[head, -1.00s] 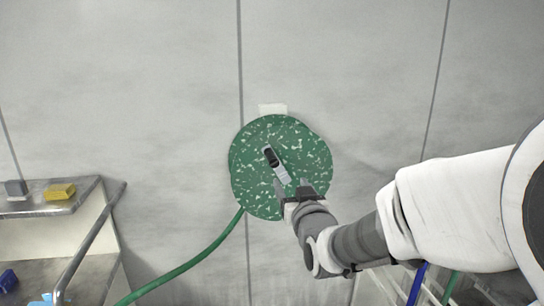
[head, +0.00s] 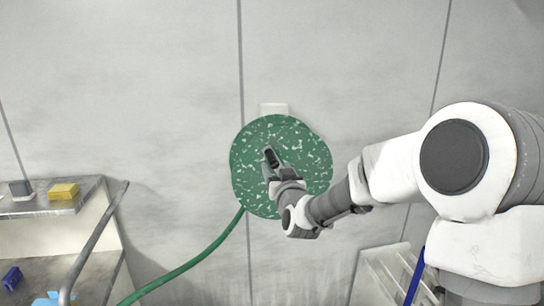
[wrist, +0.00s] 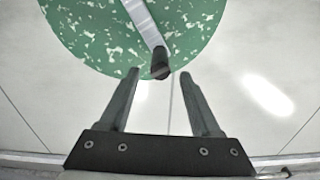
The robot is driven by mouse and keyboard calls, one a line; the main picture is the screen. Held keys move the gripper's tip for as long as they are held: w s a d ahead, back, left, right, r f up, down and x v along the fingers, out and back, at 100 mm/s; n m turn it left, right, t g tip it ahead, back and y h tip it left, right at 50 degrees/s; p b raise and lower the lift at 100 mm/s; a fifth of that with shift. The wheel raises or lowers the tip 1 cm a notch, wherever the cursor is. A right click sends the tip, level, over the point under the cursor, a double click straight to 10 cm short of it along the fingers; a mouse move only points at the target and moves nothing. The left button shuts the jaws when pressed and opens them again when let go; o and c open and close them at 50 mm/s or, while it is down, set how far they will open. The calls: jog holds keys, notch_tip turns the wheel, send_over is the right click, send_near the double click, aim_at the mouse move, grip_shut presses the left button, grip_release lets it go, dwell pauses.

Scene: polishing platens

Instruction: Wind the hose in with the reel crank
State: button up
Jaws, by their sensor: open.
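The green, white-flecked hose reel (head: 306,165) is mounted on the grey wall; its face also fills the upper part of the wrist view (wrist: 90,40). Its grey crank arm (wrist: 142,22) ends in a dark knob (wrist: 160,62). My gripper (head: 271,162) is in front of the reel and hides most of the crank in the head view. In the wrist view my gripper (wrist: 160,76) is open, with the knob at the mouth between its fingertips, not clamped. The green hose (head: 195,262) hangs from the reel's lower left and runs down to the left.
A metal shelf (head: 40,203) at the left holds a yellow block (head: 63,191) and a grey block (head: 20,188). A bent pipe rail (head: 95,240) stands beside it. A pale rack (head: 385,268) is at the lower right. The wall around the reel is clear.

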aim_at(272, 159)
jog(key=shift+w+a+p, duration=0.25)
jog(key=shift+w+p, duration=0.05)
jog(key=shift+w, duration=0.85)
jog(key=shift+w+a+p, duration=0.25)
jog(key=shift+w, duration=0.85)
jog(key=shift+w+a+p, duration=0.25)
jog(key=shift+w+p, duration=0.05)
jog(key=shift+w, duration=0.85)
grip_shut()
